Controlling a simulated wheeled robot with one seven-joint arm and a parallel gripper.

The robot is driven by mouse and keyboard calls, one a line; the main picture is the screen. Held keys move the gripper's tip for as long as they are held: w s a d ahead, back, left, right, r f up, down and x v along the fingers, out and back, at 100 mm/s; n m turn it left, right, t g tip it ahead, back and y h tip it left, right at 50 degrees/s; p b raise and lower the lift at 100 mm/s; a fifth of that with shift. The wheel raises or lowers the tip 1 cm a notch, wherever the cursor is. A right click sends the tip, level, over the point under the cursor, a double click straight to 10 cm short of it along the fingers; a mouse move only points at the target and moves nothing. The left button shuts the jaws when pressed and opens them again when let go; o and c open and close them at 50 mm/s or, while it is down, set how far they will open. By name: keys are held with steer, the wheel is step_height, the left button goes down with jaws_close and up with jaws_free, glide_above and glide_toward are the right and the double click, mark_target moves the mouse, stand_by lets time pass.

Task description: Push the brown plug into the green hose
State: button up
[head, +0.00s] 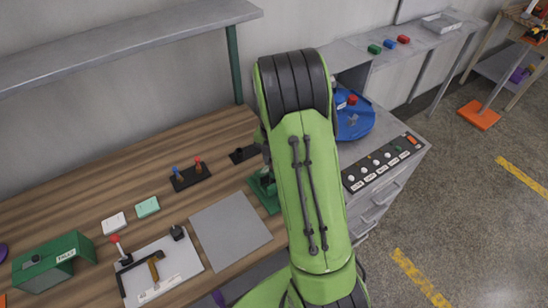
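I make out neither the brown plug nor the green hose in the head view. My green arm fills the middle of the picture and hides part of the bench and the counter behind it. My gripper does not show, so what it holds cannot be seen.
The wooden workbench (85,195) holds a grey mat (230,230), a white board (160,270) with a lever, a green box (52,262) and a black base with red and blue pegs (190,177). A control panel (382,163) stands right of my arm. Open floor (460,210) lies right.

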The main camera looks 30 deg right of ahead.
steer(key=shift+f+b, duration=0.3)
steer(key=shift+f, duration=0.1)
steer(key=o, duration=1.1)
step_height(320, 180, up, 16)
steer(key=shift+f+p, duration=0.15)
steer(key=shift+p, duration=1)
